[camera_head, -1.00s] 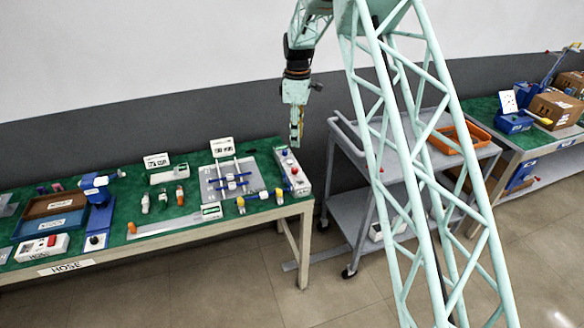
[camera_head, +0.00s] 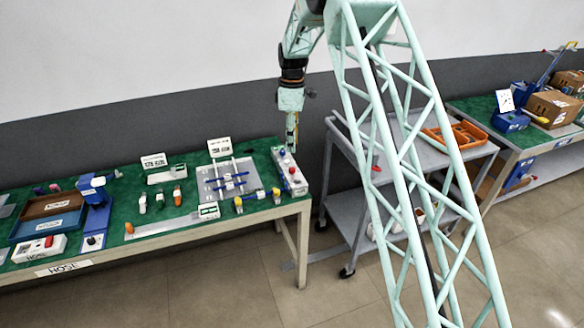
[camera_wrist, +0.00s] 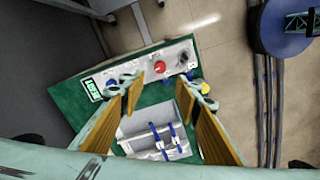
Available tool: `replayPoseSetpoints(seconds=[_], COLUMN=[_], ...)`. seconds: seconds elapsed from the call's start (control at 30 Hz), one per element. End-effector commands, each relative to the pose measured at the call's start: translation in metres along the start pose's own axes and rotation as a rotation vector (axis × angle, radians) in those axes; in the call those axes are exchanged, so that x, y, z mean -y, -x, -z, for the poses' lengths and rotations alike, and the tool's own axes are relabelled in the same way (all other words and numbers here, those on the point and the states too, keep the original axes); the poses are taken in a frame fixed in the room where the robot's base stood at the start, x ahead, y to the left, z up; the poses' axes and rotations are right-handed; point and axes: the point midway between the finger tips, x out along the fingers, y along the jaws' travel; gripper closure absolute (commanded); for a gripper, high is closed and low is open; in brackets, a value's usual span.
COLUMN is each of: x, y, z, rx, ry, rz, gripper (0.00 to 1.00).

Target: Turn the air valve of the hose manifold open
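A long white box (camera_head: 290,174) with knobs, which looks like the hose manifold, stands at the right end of the green-topped table. In the wrist view the white box (camera_wrist: 142,73) has a red knob (camera_wrist: 159,67) and a dark round part (camera_wrist: 183,60). I cannot tell which part is the air valve. My gripper (camera_head: 291,150) points down over the far end of the box. In the wrist view my gripper (camera_wrist: 160,88) has its two fingers wide apart, with nothing between them. The fingers partly hide the box's near side.
A grey plate with blue-handled fittings (camera_head: 228,181) lies left of the box. Yellow-capped parts (camera_head: 276,194) stand at the table's front edge. A grey cart (camera_head: 335,170) stands right of the table, across a narrow gap.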

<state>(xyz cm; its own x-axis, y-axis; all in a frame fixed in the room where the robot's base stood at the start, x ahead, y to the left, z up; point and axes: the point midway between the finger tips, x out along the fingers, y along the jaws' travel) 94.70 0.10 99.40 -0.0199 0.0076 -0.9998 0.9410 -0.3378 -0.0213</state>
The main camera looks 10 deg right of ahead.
Motion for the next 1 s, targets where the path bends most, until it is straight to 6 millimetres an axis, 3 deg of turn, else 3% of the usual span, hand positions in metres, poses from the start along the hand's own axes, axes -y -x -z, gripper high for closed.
replayPoseSetpoints(seconds=[0.7,1.0], x=[0.001,0.001], y=[-0.092,-0.118], z=[0.0,0.0], rx=[0.001,0.001], ry=[0.0,0.0], rz=[0.003,0.002], gripper=[0.7,0.7])
